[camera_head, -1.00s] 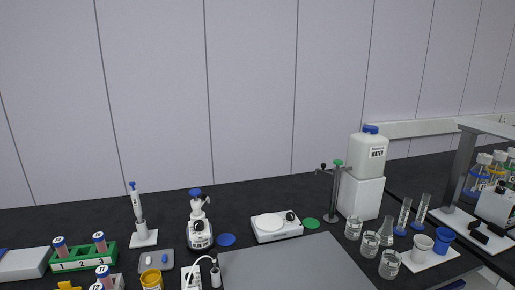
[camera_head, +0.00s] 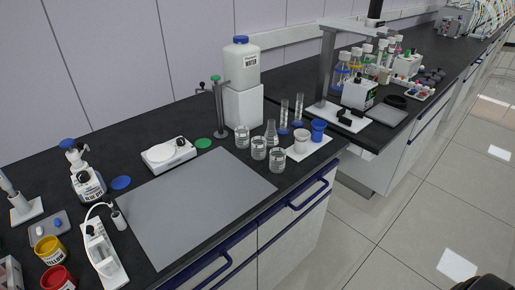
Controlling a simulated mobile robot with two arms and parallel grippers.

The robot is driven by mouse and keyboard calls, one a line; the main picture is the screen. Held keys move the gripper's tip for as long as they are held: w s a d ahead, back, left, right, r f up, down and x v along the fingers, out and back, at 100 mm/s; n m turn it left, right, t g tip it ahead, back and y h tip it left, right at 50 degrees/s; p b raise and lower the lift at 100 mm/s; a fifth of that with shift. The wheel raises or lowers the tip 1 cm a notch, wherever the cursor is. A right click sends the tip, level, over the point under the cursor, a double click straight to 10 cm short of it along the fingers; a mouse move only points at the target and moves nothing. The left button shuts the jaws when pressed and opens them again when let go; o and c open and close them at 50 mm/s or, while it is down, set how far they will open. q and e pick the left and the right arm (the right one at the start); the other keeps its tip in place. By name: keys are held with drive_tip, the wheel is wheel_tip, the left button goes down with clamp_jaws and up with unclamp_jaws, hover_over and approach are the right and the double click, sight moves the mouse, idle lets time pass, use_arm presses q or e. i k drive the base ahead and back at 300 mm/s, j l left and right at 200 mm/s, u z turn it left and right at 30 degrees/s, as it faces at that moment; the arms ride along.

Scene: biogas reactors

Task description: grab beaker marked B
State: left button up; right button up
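Three clear glass beakers stand on the black bench right of the grey mat: a back one (camera_head: 242,138), a middle one (camera_head: 259,149) and a front one (camera_head: 277,161). Each carries a whitish marking, too small to read, so I cannot tell which is marked B. A conical flask (camera_head: 271,134) stands just behind them. Neither of my grippers is in view.
The grey mat (camera_head: 195,205) is bare. White and blue cups (camera_head: 318,131) and measuring cylinders (camera_head: 299,108) stand right of the beakers. A water canister (camera_head: 238,65) is behind them. Blue-handled drawers (camera_head: 300,210) face open floor (camera_head: 400,215).

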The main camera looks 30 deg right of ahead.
sight(259, 148)
drive_tip(key=k+l+u, duration=0.15)
drive_tip(key=l+u, duration=0.15)
drive_tip(key=k+l+u, duration=0.2)
drive_tip(key=l+u, duration=0.15)
drive_tip(key=k+l+u, duration=0.3)
drive_tip(key=i+l, duration=0.1)
